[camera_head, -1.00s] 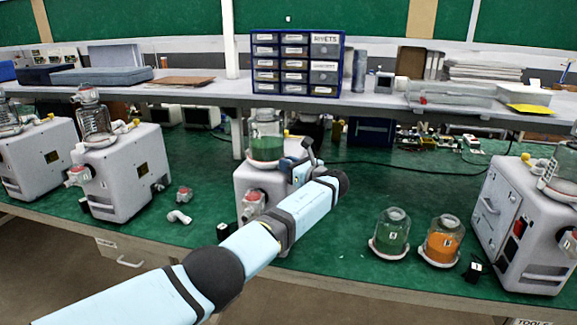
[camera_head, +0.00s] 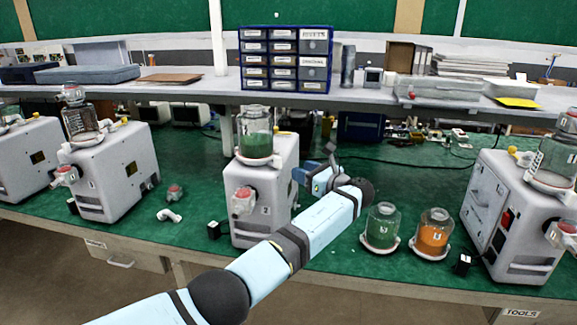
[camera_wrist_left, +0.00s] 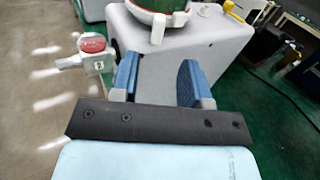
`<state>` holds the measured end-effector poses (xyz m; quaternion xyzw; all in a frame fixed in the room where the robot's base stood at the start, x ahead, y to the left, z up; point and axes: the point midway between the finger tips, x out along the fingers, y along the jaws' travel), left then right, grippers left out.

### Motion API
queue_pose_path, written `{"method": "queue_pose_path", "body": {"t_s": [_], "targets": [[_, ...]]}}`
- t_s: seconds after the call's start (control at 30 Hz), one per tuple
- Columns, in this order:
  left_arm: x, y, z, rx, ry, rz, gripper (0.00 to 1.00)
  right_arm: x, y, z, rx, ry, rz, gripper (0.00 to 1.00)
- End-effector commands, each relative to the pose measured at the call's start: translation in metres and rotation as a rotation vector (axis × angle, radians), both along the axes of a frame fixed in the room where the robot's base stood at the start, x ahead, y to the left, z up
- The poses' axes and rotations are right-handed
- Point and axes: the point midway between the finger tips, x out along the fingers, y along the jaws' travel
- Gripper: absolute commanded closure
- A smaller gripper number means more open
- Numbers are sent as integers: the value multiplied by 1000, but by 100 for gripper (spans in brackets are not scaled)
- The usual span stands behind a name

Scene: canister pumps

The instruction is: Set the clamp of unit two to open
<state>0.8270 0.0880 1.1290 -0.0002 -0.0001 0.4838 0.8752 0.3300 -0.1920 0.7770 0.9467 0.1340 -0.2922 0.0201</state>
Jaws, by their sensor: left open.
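Unit two (camera_head: 262,205) is the white pump in the middle of the bench, marked 2. A glass canister (camera_head: 256,138) with green contents stands on its top, and a red-capped valve (camera_head: 243,200) is on its front. My left gripper (camera_head: 316,168) is open and empty, just right of the unit. In the left wrist view, the open fingers (camera_wrist_left: 160,75) point at the unit's white body (camera_wrist_left: 155,50). The canister's white base ring (camera_wrist_left: 160,20) and a yellow lever (camera_wrist_left: 234,10) show beyond them. I cannot tell whether that lever is the clamp. My right gripper is not in view.
Two loose canisters, green (camera_head: 382,228) and orange (camera_head: 432,235), stand right of my arm. Another pump (camera_head: 520,220) is at the right, and pump one (camera_head: 108,175) is at the left. A blue drawer cabinet (camera_head: 285,60) sits on the shelf behind.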

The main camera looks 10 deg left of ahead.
Motion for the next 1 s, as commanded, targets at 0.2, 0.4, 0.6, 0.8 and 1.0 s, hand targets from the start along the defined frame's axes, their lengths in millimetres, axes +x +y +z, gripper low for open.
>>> {"method": "queue_pose_path", "body": {"t_s": [0.2, 0.4, 0.6, 0.8, 1.0], "targets": [[-17, -27, -1, -1, -1, 0, 57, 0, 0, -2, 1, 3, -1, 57], [-21, -33, 0, 1, -1, 1, 57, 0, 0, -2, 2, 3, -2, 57], [-21, -33, 0, 0, 0, 1, 57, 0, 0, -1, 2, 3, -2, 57], [-32, -27, -36, -112, -4, -7, 57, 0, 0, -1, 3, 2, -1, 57], [-88, -3, -143, -533, -59, 37, 57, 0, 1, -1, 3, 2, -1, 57]]}}
